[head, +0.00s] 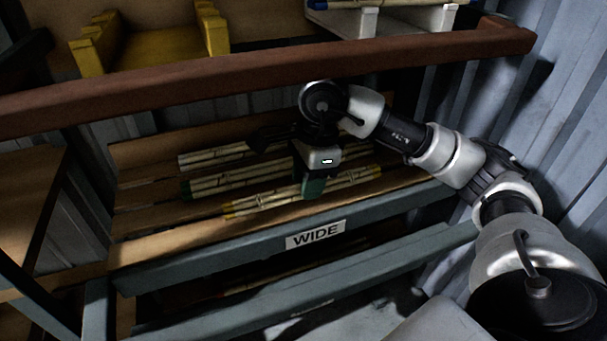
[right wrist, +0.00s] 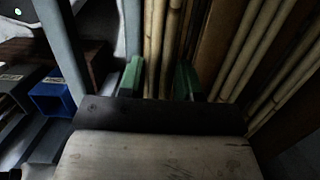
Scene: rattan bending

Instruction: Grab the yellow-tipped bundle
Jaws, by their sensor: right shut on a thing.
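The yellow-tipped bundle (head: 262,203) of pale canes lies along the front of the wooden slatted shelf marked WIDE. My right gripper (head: 312,188) reaches down over its middle and is shut on it, hiding part of the bundle. In the right wrist view, the green fingertips (right wrist: 160,78) stand on either side of the canes (right wrist: 157,45). The bundle appears to be still at shelf level. My left gripper is not in view.
A green-tipped bundle (head: 222,184) and a white-tipped bundle (head: 215,156) lie behind it. A grey front rail (head: 200,261) with a WIDE label (head: 315,234) borders the shelf. A brown beam (head: 250,72) crosses above. A yellow holder (head: 155,52) stands higher up.

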